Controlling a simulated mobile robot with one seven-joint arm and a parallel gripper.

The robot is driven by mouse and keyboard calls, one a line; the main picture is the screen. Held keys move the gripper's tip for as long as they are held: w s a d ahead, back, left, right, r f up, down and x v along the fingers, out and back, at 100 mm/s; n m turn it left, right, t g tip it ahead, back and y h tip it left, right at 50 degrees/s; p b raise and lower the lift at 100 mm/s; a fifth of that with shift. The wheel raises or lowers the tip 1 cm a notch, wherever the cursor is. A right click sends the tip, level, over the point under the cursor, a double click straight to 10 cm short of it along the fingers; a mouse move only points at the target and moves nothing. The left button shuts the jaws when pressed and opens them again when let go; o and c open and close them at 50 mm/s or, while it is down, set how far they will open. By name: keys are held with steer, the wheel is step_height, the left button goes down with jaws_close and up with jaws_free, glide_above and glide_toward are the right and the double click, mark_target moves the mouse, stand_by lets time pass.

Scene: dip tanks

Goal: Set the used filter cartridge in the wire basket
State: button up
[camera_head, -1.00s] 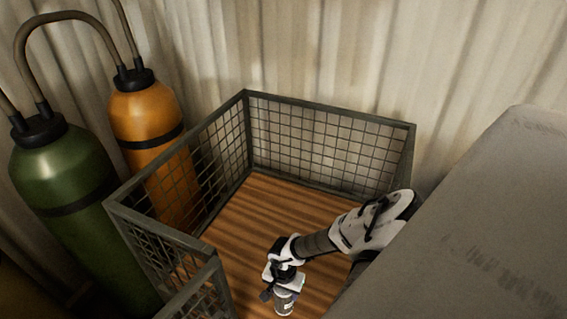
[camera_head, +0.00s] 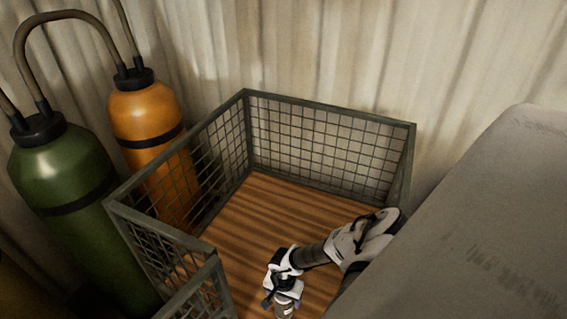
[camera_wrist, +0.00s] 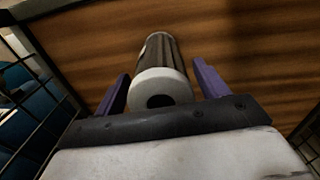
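The used filter cartridge (camera_head: 284,311) is a small grey cylinder with a pale end, over the wooden floor of the wire basket (camera_head: 330,108), inside its mesh walls. In the wrist view the cartridge (camera_wrist: 161,88) points away from me, its white holed end nearest. My gripper (camera_head: 283,301) is down inside the basket around the cartridge. In the wrist view its purple fingers stand either side of it, with a narrow gap on each side, so it looks open. The cartridge's far end seems at the floor, but I cannot tell whether it touches.
A green gas cylinder (camera_head: 62,180) and an orange one (camera_head: 147,125) with hoses stand left of the basket. A grey block-like surface (camera_head: 480,220) fills the right. A corrugated wall is behind. The basket's floor beyond my gripper is clear.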

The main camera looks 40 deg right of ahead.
step_height(320, 180, up, 12)
steer(key=shift+r+b, duration=0.2)
steer(key=shift+b, duration=0.75)
